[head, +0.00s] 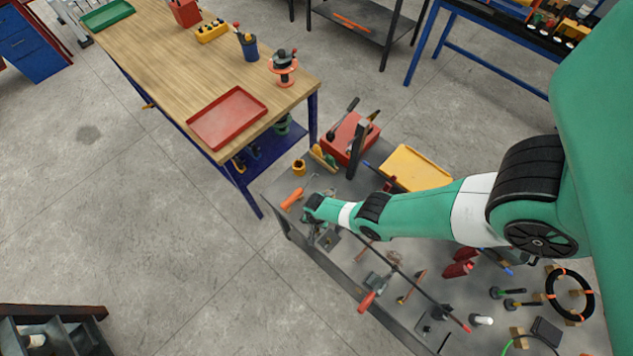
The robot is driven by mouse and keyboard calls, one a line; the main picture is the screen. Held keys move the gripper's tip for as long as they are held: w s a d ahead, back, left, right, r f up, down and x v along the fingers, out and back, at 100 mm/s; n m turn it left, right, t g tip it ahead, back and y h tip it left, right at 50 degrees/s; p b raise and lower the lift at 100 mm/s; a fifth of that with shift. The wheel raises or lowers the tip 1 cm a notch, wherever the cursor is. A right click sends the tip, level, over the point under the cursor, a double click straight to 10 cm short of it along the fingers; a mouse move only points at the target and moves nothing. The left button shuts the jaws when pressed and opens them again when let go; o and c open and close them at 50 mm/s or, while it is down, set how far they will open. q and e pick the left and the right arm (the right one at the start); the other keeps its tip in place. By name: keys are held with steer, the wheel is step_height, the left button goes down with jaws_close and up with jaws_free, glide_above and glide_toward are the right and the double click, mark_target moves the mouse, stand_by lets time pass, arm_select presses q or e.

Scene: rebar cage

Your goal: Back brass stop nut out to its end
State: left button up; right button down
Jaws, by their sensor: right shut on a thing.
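My right gripper (318,226) is at the left part of the grey steel bench (345,277), low over its top among small metal fittings. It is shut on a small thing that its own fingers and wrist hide. I cannot make out the brass stop nut in the head view; at this size I cannot tell its place or its thread. A long dark bar (422,290) with a red tip runs along the bench, to the right of the gripper. My left gripper is not in view.
An orange-handled tool (292,199) lies left of my right gripper. A red toolbox (351,138) and yellow tray (415,169) stand behind my right forearm. A red-handled clamp (369,299) is in front.

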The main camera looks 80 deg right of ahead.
steer(key=n, duration=0.5)
steer(key=shift+n+b, duration=0.3)
steer(key=shift+n, duration=0.1)
steer(key=n, duration=2.1)
steer(key=shift+n, duration=0.4)
steer(key=n, duration=1)
steer(key=shift+n, duration=0.4)
steer(key=n, duration=0.5)
